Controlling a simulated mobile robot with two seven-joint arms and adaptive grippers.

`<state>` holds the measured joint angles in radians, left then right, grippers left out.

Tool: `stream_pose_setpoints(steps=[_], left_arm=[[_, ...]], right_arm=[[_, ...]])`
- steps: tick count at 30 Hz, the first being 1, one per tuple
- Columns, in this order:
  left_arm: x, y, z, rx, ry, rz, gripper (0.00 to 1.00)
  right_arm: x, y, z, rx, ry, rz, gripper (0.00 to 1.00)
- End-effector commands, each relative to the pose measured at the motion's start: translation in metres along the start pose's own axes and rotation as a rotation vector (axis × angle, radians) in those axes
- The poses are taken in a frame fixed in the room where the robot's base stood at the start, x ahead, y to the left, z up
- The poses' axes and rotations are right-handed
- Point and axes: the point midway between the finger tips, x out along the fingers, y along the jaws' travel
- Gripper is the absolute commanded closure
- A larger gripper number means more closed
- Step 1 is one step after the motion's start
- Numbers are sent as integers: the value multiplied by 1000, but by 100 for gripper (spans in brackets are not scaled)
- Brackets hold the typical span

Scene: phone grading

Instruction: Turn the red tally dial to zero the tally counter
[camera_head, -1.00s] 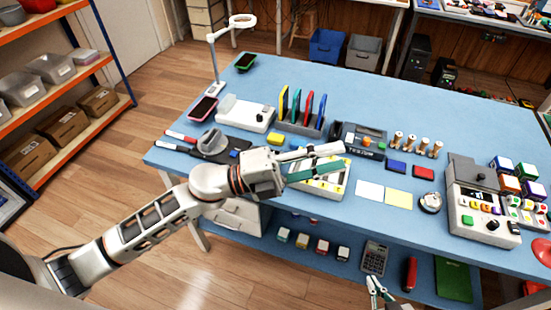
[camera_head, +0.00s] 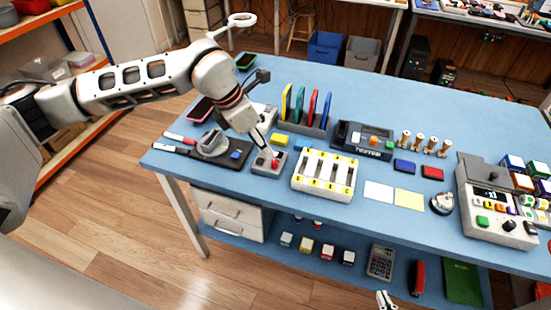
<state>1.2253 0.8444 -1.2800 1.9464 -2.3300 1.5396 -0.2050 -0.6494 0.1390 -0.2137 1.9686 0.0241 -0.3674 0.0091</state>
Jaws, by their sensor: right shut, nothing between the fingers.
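A small grey box (camera_head: 263,168) stands near the table's left front edge, with a red knob (camera_head: 275,163) on top; the knob looks like the red tally dial. No counter digits are readable. My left gripper (camera_head: 265,146) points down just above and behind this box, with its fingertips close to the red knob. I cannot tell whether they touch it, or whether the fingers are open or shut. My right gripper (camera_head: 385,299) shows only partly at the bottom edge, shut and empty, well away from the box.
A white tray with yellow labels (camera_head: 322,190) stands close to the right of the box. A dark base with a grey round part (camera_head: 214,145) is to its left. Behind are a rack of coloured plates (camera_head: 308,121) and a tester (camera_head: 361,140).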

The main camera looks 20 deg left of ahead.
Motion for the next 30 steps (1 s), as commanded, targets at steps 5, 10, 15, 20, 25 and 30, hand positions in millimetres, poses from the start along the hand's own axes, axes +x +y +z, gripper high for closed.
stream_pose_setpoints(steps=[5, 10, 15, 20, 25, 30], left_arm=[[21, -1, 0, 0, 2, -2, 71], [48, -2, 0, 0, 2, -4, 71], [68, -1, 0, -1, 1, -3, 71], [75, -2, 0, 0, 0, -4, 71], [76, -2, 0, 0, -1, -3, 71], [76, -2, 0, 0, -1, -3, 94]], right_arm=[[0, 1, -1, -2, 1, 0, 100], [0, 1, 0, -2, -2, 0, 100], [0, 1, 3, -2, -7, 0, 100], [0, 1, 4, -2, -10, 0, 100], [0, 1, 4, -2, -10, 0, 100], [0, 1, 4, -3, -8, 0, 100]])
